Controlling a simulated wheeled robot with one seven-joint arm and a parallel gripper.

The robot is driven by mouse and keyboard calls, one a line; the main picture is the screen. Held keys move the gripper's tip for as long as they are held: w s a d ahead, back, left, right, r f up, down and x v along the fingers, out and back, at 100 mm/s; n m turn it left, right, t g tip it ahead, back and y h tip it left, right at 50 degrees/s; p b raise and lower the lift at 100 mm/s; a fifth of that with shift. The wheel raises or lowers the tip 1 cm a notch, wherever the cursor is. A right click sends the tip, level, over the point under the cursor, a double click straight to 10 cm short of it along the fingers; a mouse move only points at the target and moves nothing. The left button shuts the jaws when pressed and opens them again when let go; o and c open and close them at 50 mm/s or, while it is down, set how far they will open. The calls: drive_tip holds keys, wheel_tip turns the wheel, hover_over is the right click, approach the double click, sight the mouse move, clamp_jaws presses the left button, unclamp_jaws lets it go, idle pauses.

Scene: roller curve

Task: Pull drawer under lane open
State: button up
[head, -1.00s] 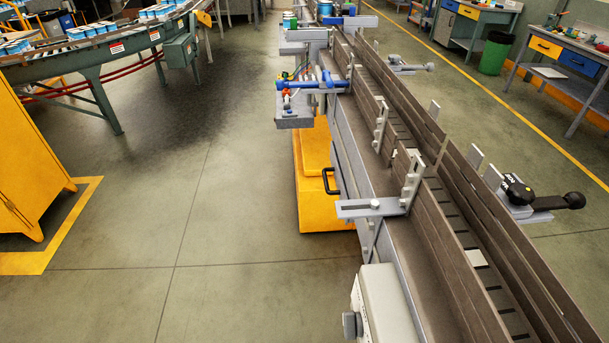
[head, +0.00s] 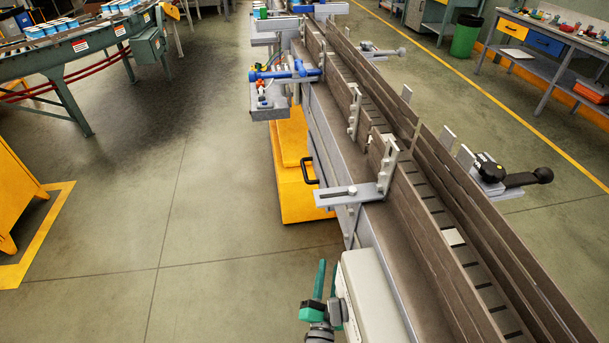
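The yellow cabinet (head: 290,150) stands on the floor under the left side of the conveyor lane (head: 385,225). A black bar handle (head: 309,171) sticks out from its side and marks the drawer front, which looks closed. My gripper (head: 328,263) has green fingers and is at the bottom centre, left of the pale grey box on the lane's side. The two fingers are apart with nothing seen between them. The gripper is well short of the handle and not touching it.
A grey bracket (head: 352,194) juts left from the lane near the handle. The pale grey box (head: 372,295) is close to my gripper. A small shelf with blue and red fittings (head: 268,105) hangs above the cabinet. The floor (head: 215,215) to the left is clear.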

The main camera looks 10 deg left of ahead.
drive_tip(key=w+a+r+m, duration=0.35)
drive_tip(key=w+a, duration=0.25)
drive_tip(key=w, duration=0.5)
drive_tip(key=m+t, duration=0.1)
drive_tip(key=m, duration=0.1)
approach(305, 168)
drive_tip(key=x, duration=0.9)
drive_tip(key=shift+w+f, duration=0.3)
drive_tip(key=shift+w, duration=0.1)
drive_tip(key=shift+c, duration=0.3)
